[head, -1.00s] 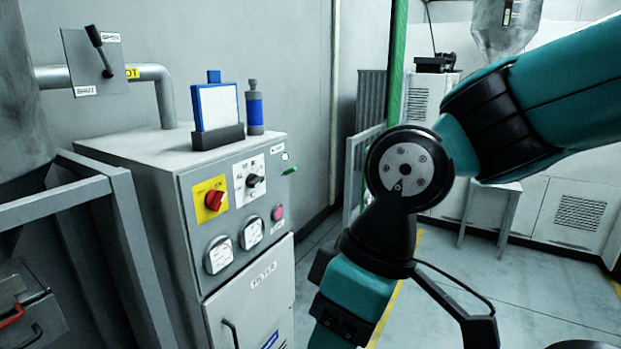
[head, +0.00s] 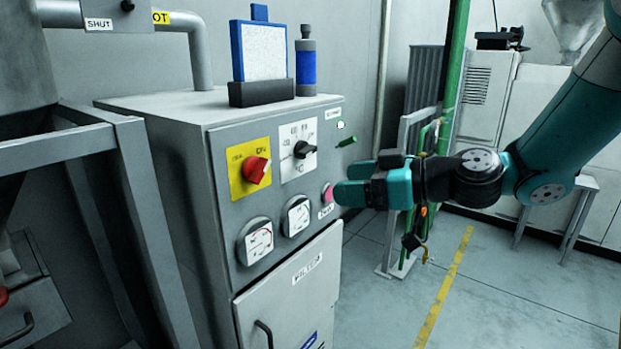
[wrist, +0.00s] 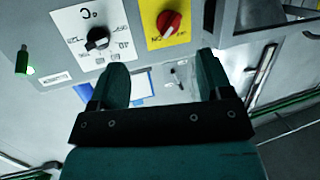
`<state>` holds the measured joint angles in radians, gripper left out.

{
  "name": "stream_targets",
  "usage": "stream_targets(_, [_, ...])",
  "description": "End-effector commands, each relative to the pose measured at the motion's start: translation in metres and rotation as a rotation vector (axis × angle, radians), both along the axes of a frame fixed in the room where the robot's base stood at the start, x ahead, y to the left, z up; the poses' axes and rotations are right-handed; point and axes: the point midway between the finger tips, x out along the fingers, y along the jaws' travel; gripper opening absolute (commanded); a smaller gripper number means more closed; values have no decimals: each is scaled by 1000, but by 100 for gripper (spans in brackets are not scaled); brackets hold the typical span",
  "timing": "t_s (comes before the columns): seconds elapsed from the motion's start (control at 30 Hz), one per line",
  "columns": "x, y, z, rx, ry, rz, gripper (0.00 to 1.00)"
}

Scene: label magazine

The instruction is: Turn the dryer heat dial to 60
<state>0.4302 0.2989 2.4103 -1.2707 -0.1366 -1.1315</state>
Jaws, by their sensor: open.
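The heat dial is a black knob (head: 305,149) on a white marked plate (head: 289,166) on the grey cabinet's front. Its pointer tip leans to the right in the head view; the numbers are too small to read surely. The knob also shows upside down in the wrist view (wrist: 97,38), above the left finger. My gripper (head: 350,182) is open and empty, in front of the panel, lower and to the right of the dial in the head view. In the wrist view its two fingers (wrist: 162,72) are spread apart, not around the knob.
A red rotary switch (head: 256,169) on a yellow plate is left of the dial. Two gauges (head: 297,216) and a pink button (head: 328,193) sit below. A blue-framed block (head: 264,52) and blue bottle (head: 306,66) stand on top.

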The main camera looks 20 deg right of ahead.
Motion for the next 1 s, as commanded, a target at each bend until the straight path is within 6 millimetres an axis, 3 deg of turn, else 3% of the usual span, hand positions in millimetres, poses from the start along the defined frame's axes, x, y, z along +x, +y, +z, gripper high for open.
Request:
stream_targets(0.03, [15, -26, -13, 27, -71, -77, 72])
stream_targets(0.1, [28, -54, -11, 44, -163, -162, 72])
stream_targets(0.2, [37, -74, -8, 50, -230, -229, 72])
stream_targets(0.27, [42, -76, -5, 50, -245, -243, 72])
stream_targets(0.43, [63, -59, -1, 49, -246, -238, 72])
stream_targets(1.0, [161, 11, -2, 47, -246, -240, 72])
